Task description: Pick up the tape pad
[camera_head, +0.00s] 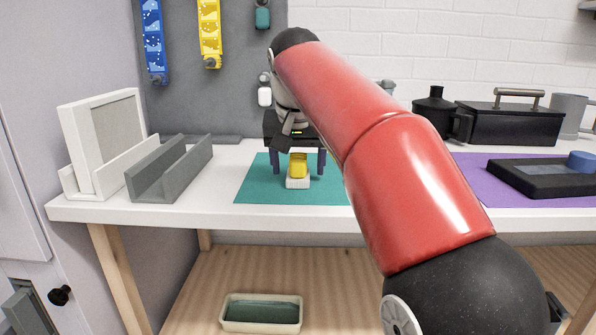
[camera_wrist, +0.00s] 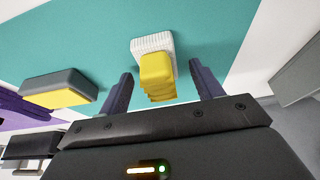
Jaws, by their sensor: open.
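A yellow block on a white ribbed base, which I take for the tape pad (camera_head: 298,182), sits on the teal mat (camera_head: 258,187) near the table's front edge. In the wrist view the tape pad (camera_wrist: 155,66) lies between the finger tips, its yellow part toward the palm. My gripper (camera_head: 298,168) is open, with one dark finger on each side of the pad and a gap to both. The gripper also shows in the wrist view (camera_wrist: 163,82). I cannot tell exactly how low the fingertips are.
A dark grey block with a yellow layer (camera_wrist: 60,90) lies on the same mat; my arm hides it in the head view. Grey channel stands (camera_head: 170,172) and a white frame (camera_head: 100,145) are left. A purple mat (camera_head: 475,175) with a black tray (camera_head: 540,180) is right.

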